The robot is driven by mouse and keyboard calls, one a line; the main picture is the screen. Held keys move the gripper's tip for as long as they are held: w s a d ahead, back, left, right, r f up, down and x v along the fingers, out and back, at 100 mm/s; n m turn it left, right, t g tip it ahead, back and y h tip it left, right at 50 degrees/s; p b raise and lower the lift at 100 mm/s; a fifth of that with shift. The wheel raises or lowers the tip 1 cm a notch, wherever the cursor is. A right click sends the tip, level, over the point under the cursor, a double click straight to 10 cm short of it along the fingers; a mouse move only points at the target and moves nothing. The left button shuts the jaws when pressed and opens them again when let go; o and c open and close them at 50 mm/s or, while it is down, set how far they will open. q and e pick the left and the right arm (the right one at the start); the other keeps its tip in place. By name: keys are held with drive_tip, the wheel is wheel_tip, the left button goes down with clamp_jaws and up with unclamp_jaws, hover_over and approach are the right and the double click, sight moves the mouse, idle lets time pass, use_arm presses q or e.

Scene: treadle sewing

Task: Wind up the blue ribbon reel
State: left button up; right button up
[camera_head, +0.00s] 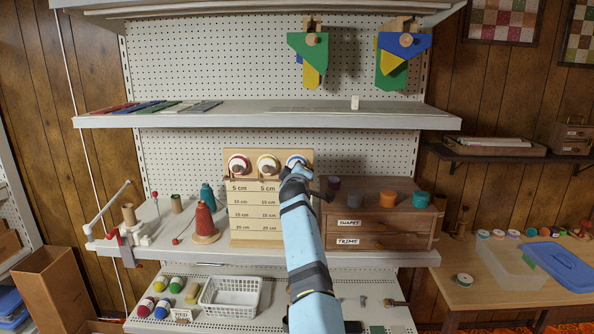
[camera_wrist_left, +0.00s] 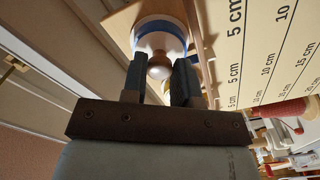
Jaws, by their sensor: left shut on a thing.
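The blue ribbon reel (camera_head: 297,158) is the rightmost of three reels at the top of a wooden board with centimetre marks (camera_head: 254,200). In the left wrist view, the reel (camera_wrist_left: 158,34) shows a blue band, a white face and a round wooden knob (camera_wrist_left: 160,66). My left gripper (camera_head: 297,172) reaches up to the reel. In the wrist view its fingers (camera_wrist_left: 159,80) stand on both sides of the knob, shut on it. The arm hides the board below the blue reel, and I see no blue ribbon hanging. My right gripper is not in view.
A red reel (camera_head: 238,165) and a cream reel (camera_head: 267,164) sit left of the blue one. A red thread cone (camera_head: 205,222) stands left of the board, and a wooden drawer box (camera_head: 378,215) stands close on the right. A shelf (camera_head: 270,117) runs above.

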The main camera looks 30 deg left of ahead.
use_arm(q)
drive_tip(key=shift+n, duration=0.4)
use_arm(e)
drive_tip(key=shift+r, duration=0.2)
use_arm(q)
drive_tip(key=o, duration=0.9)
